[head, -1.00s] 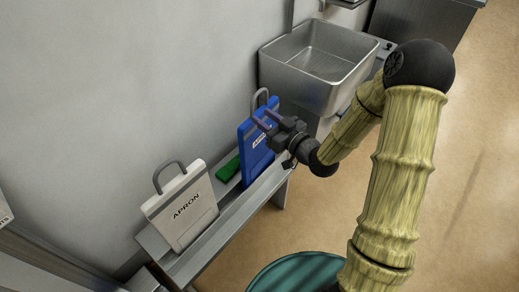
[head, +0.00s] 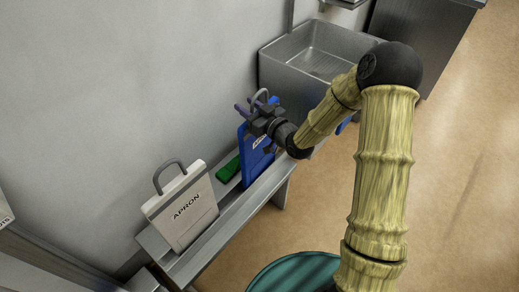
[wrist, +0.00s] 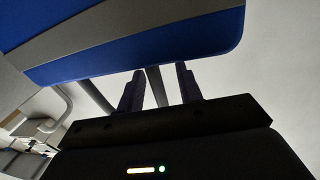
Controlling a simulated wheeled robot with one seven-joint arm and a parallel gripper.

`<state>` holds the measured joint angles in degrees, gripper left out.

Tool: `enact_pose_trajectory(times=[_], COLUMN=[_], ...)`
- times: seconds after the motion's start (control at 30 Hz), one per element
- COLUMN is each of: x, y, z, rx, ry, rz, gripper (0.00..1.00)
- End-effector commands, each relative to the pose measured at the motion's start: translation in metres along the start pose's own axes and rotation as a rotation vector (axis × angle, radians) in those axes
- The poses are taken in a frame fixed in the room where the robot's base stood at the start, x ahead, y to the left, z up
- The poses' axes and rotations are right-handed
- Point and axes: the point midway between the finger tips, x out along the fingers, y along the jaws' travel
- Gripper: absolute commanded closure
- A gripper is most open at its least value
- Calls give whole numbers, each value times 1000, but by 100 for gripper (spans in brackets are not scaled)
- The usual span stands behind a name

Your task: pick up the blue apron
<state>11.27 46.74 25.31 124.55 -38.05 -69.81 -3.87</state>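The blue apron (head: 256,160), a flat panel with a grey loop handle on top, stands upright on the metal bench against the wall in the head view. My gripper (head: 256,104) is at its handle, above the panel, and hides part of its label. In the wrist view the blue panel (wrist: 195,45) fills the top. My gripper (wrist: 159,70) has its two dark fingers spread, with a grey bar of the handle between them and gaps showing on both sides.
A white apron (head: 183,207) stands nearer on the bench (head: 228,222). A green item (head: 228,168) lies between the two aprons. A metal sink (head: 310,62) is just beyond the blue apron. A round teal bin (head: 290,274) stands at the bottom.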

Motion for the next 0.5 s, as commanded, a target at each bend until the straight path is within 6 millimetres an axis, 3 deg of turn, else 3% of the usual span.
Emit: enact_pose_trajectory(times=[0.5], x=[1], y=[0], z=[0], rx=[0], ry=[0], rz=[0], gripper=[64])
